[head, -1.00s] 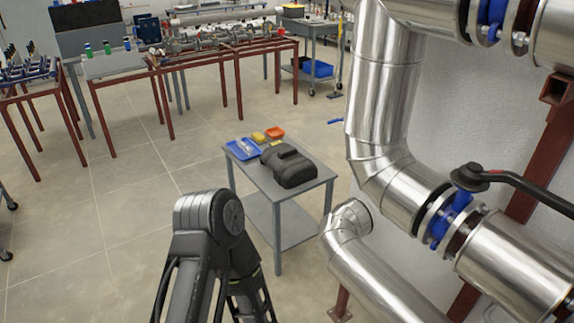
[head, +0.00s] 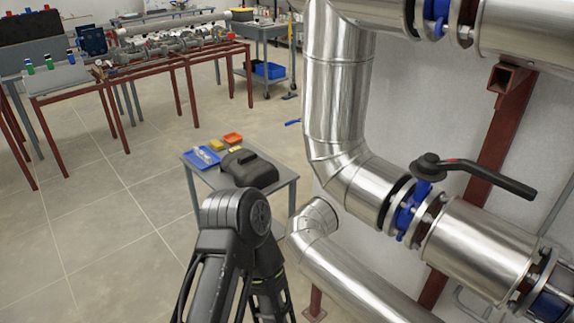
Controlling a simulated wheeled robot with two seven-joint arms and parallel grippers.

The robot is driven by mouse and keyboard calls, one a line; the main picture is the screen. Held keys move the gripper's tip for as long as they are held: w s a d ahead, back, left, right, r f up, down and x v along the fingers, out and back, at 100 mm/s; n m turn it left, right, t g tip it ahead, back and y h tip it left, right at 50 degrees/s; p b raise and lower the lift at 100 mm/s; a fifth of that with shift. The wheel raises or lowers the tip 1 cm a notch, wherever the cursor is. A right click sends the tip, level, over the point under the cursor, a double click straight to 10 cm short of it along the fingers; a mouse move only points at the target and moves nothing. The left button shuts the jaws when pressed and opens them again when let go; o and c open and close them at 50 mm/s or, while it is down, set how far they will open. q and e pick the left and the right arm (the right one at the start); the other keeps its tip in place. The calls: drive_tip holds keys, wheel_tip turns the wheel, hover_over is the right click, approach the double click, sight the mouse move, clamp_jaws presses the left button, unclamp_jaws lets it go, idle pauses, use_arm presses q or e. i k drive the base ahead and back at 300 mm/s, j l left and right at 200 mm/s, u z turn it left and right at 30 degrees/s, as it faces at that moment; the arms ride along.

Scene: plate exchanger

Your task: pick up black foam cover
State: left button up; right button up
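The black foam cover (head: 250,168) lies on the top of a small grey table (head: 283,186) in the middle of the head view. My arm stands in front of the table and hides part of its near side. The arm's elbow is just below the cover in the picture. Neither gripper shows in this view.
A blue tray (head: 201,158), a yellow box (head: 217,146) and an orange bin (head: 233,139) share the grey table. Large metal-clad pipes (head: 338,80) and a black-handled valve (head: 470,172) fill the right side. Red-framed benches (head: 188,90) stand behind. The floor (head: 120,215) at left is clear.

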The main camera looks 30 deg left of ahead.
sight(248, 170)
drive_tip(key=j+z, duration=0.5)
drive_tip(key=k+j+z, duration=0.15)
drive_tip(key=j+z, duration=0.3)
drive_tip(key=j, duration=0.25)
drive_tip(key=k+j, duration=0.1)
drive_tip(key=j, duration=0.3)
drive_tip(key=k+j+z, duration=0.1)
drive_tip(key=j, duration=0.3)
drive_tip(key=k+j, duration=0.15)
drive_tip(key=j, duration=0.25)
drive_tip(key=k+j+z, duration=0.1)
drive_tip(key=j, duration=0.3)
drive_tip(key=k+j, duration=0.15)
drive_tip(key=j, duration=0.25)
drive_tip(key=k+j+z, duration=0.1)
drive_tip(key=j, duration=0.25)
drive_tip(key=k+j, duration=0.15)
drive_tip(key=j, duration=0.5)
drive_tip(key=i+j, duration=0.2)
drive_tip(key=i, duration=0.2)
